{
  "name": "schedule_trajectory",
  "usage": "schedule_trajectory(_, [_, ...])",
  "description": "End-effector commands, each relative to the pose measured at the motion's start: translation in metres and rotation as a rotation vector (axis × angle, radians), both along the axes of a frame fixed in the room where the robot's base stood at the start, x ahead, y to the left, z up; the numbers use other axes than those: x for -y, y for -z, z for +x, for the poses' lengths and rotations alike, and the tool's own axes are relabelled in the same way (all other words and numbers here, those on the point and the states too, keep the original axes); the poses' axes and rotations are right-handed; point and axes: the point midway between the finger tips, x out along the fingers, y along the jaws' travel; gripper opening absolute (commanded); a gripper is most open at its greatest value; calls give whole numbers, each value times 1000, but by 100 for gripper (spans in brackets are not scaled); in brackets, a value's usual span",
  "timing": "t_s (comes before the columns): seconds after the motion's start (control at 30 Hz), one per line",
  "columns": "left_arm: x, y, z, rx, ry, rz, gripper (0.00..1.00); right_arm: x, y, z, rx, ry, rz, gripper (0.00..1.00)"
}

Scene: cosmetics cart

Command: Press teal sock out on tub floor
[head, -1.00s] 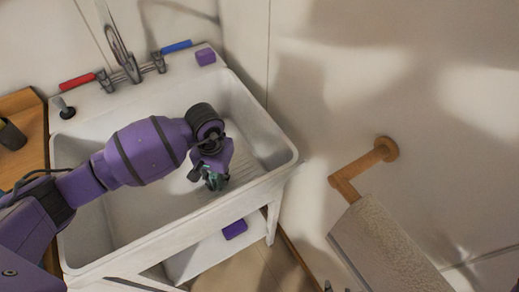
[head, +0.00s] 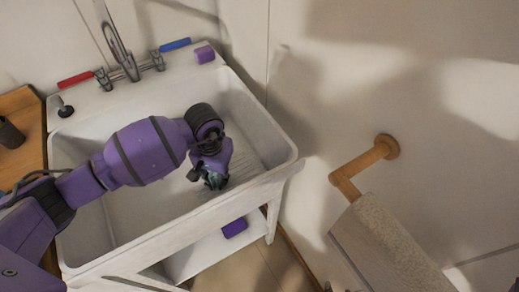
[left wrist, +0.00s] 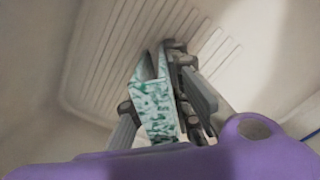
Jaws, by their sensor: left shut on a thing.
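My left gripper (head: 214,182) reaches down into the white tub (head: 110,215), over its right half. It is shut on the teal sock, a teal-and-white patterned cloth (left wrist: 155,108). In the left wrist view the sock hangs between the fingers (left wrist: 165,105) with the ribbed tub floor (left wrist: 105,50) behind it. In the head view only a small dark teal bit of it shows at the fingertips. I cannot tell whether the sock touches the floor. My right gripper is not in view.
A tap (head: 128,65) with a red handle (head: 76,79) and a blue handle (head: 175,44) stands at the tub's back. A purple block (head: 204,54) sits on the back rim. A wooden holder with a roll (head: 385,245) juts from the right wall.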

Motion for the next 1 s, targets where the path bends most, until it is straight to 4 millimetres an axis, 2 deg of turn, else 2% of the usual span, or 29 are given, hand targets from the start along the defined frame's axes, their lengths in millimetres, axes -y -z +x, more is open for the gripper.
schedule_trajectory(1.0, [0, 12, -1, -1, 0, 0, 0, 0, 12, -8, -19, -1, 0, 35])
